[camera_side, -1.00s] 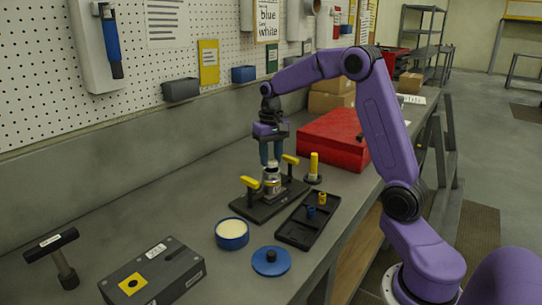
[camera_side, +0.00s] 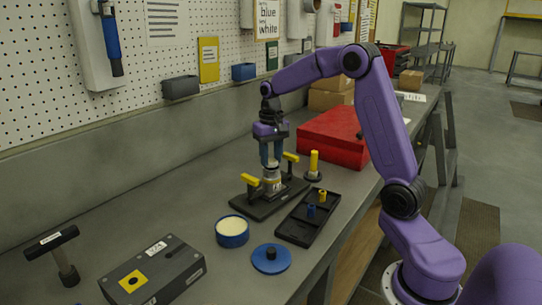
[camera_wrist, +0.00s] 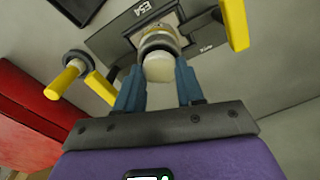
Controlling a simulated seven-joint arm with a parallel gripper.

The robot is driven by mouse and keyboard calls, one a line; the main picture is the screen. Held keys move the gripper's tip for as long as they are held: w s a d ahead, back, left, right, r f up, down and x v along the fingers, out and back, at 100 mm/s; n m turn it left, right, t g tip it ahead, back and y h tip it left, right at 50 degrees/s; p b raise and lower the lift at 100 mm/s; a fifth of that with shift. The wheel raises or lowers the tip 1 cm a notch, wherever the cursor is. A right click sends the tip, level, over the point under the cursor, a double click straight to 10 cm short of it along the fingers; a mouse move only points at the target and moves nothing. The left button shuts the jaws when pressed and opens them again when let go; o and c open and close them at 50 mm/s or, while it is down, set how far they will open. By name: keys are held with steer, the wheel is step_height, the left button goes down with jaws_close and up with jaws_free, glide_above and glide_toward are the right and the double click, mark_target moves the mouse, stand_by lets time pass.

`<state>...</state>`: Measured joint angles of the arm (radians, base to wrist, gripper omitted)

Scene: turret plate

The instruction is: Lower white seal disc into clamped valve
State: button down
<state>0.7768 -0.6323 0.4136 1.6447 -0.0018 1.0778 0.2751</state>
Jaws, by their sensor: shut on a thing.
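The white seal disc (camera_wrist: 158,68) shows in the wrist view between my gripper's blue fingertips. My gripper (camera_wrist: 159,88) is shut on it; in the side view my gripper (camera_side: 271,160) points down over the valve. The metal valve body (camera_wrist: 157,39) lies just beyond the disc in the wrist view. In the side view the valve (camera_side: 272,184) stands upright on a dark clamp plate (camera_side: 262,209), between two yellow clamp handles (camera_side: 250,180) (camera_side: 291,157). The disc's seating inside the valve is hidden, and I cannot tell whether they touch.
A yellow-handled tool (camera_side: 314,163) stands right of the valve. A black tray (camera_side: 292,232) with small blue and yellow parts lies in front. A blue tub (camera_side: 232,236), its blue lid (camera_side: 271,259) and a grey box (camera_side: 172,275) are nearer. A red case (camera_side: 335,138) is behind.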

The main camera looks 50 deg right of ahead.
steer(key=shift+f, duration=0.3)
stand_by(0.5)
stand_by(0.3)
steer(key=c, duration=0.6)
jaws_free()
steer(key=shift+r, duration=0.15)
step_height(320, 180, up, 17)
steer(key=shift+r, duration=0.1)
